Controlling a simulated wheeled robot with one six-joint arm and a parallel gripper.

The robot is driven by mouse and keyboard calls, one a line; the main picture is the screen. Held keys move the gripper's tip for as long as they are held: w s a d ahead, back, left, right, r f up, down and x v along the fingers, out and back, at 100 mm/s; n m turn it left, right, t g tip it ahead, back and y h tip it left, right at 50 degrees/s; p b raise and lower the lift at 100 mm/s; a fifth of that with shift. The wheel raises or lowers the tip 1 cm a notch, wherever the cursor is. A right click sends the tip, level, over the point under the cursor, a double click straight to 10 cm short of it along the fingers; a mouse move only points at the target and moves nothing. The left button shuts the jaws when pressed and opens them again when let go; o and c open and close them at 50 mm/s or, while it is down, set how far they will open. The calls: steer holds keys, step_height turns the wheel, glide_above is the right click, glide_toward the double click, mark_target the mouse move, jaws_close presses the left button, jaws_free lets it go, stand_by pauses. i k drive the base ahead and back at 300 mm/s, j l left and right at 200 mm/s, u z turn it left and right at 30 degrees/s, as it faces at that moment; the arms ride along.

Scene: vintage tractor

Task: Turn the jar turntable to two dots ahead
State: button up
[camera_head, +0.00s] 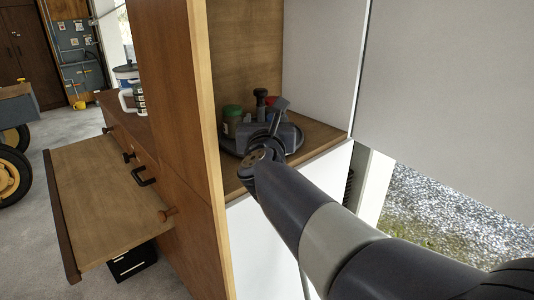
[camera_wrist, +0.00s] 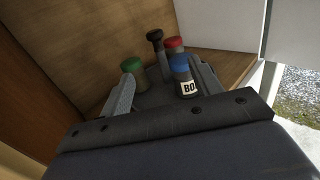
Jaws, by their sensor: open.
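The jar turntable (camera_head: 229,146) is a dark disc on the cabinet shelf, largely hidden behind my gripper. In the wrist view, a blue-lidded jar (camera_wrist: 183,78) with a white label reading "BO" stands nearest me, close to the right finger. My gripper (camera_wrist: 165,90) is open over the turntable, its left finger near the green-lidded jar (camera_wrist: 134,72). Contact with any jar cannot be told. No dots are visible.
A wooden cabinet side (camera_head: 206,120) stands close left of my arm, and a pale panel (camera_head: 318,62) bounds the shelf at right. Bare shelf (camera_head: 322,133) shows right of the turntable. A pulled-out wooden board (camera_head: 100,195) lies outside at left.

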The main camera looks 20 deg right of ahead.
mark_target(229, 146)
steer(key=k, duration=0.3)
steer(key=i+z, duration=0.2)
steer(key=z, duration=0.15)
steer(key=i+j+z, duration=0.2)
steer(key=z, duration=0.2)
steer(key=i+j+z, duration=0.2)
steer(key=z, duration=0.15)
